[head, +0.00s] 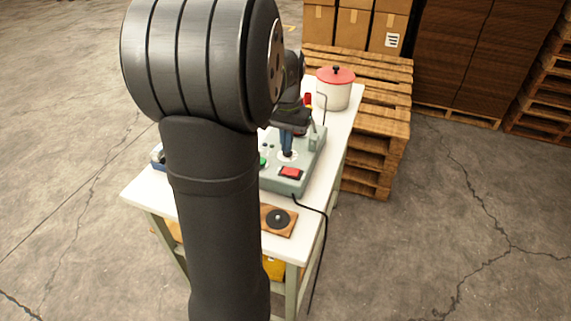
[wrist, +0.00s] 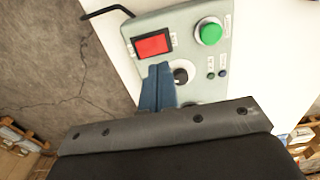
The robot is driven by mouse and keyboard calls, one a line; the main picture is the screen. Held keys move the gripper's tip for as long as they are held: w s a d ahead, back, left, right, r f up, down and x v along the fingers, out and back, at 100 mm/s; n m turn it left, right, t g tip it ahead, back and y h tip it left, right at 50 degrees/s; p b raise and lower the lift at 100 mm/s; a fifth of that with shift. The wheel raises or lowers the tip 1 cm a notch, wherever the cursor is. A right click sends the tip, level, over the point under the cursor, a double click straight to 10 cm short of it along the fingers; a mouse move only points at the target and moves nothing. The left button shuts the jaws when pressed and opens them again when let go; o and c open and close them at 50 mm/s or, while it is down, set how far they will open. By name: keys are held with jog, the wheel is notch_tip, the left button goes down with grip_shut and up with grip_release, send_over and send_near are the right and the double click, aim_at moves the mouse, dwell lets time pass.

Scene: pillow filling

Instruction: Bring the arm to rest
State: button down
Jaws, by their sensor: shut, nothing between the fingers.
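My gripper (head: 287,153) is over the grey-green control box (head: 283,185) on the white table, with my dark arm filling much of the head view. Its blue fingers (wrist: 158,68) are closed together and empty. In the wrist view the fingertips point between the red rocker switch (wrist: 152,45) and the black knob (wrist: 181,75). I cannot tell whether they touch the box. The green button (wrist: 209,32) is to the right of the switch.
The white table (head: 312,222) holds a wooden block with a black disc (head: 278,218) at the front and a white pot with a red lid (head: 335,90) at the back. A black cable (head: 325,240) hangs off the edge. Wooden pallets (head: 372,125) stand close on the right.

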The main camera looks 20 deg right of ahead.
notch_tip(320, 180, down, 7)
jog(key=shift+r, duration=0.1)
dwell(0.4)
jog(key=shift+r, duration=0.15)
notch_tip(320, 180, up, 17)
jog(key=s+d+t+y, duration=0.1)
jog(key=s+d, duration=0.2)
send_over(286, 170)
jog(key=s+d, duration=0.2)
jog(key=shift+s+f, duration=0.2)
jog(key=shift+f, duration=2.45)
